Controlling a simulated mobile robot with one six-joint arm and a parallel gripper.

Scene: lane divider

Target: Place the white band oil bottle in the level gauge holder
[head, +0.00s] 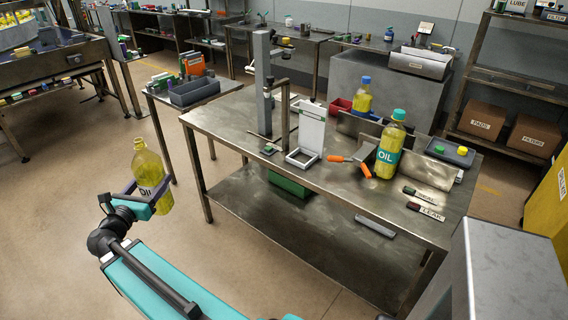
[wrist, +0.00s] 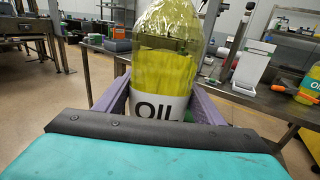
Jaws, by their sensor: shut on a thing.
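The white band oil bottle (head: 148,168) is yellow, with a white band reading OIL. My gripper (head: 147,190) is shut around it, its purple fingers on either side, and holds it upright off the left end of the workbench. The bottle fills the middle of the wrist view (wrist: 163,70), its top cut off. The level gauge holder (head: 311,132) appears to be the white upright panel with a square open base on the bench. It looks empty and also shows in the wrist view (wrist: 254,68). My gripper is apart from it, to its left.
A grey stand (head: 264,95) rises left of the holder. To its right are orange-handled tools (head: 350,158), a teal-band oil bottle (head: 387,150) and a blue-capped bottle (head: 362,98). The bench's front left surface (head: 225,125) is clear. A side table (head: 160,110) holds a grey bin.

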